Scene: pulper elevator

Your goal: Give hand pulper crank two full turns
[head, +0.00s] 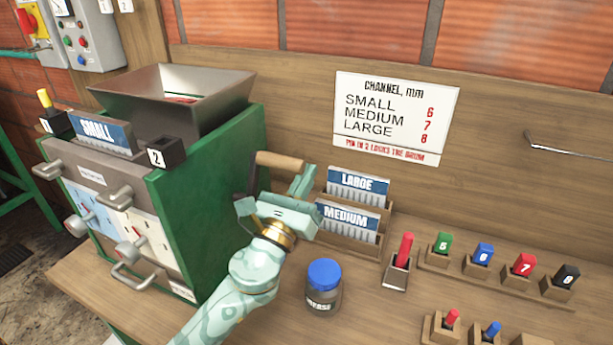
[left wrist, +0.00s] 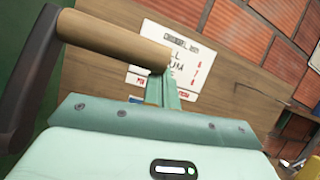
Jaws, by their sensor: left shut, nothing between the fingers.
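The green hand pulper (head: 215,190) with a grey metal hopper (head: 175,92) stands on the bench at the left. Its crank has a wooden handle (head: 279,161) at the pulper's right side. In the left wrist view the handle (left wrist: 115,37) reaches across the upper left, joined to a dark crank arm (left wrist: 28,85). My left gripper (head: 303,178) is shut and empty, with its fingers beside the handle's free end. The fingers (left wrist: 163,90) show just below that end in the wrist view. I cannot tell whether they touch it. My right gripper is not in view.
A jar with a blue lid (head: 323,285) stands on the bench just right of my left arm. LARGE (head: 357,186) and MEDIUM (head: 347,219) plates stand in holders behind it. A red-handled tool (head: 402,250) and several coloured pegs in blocks (head: 525,265) stand farther right.

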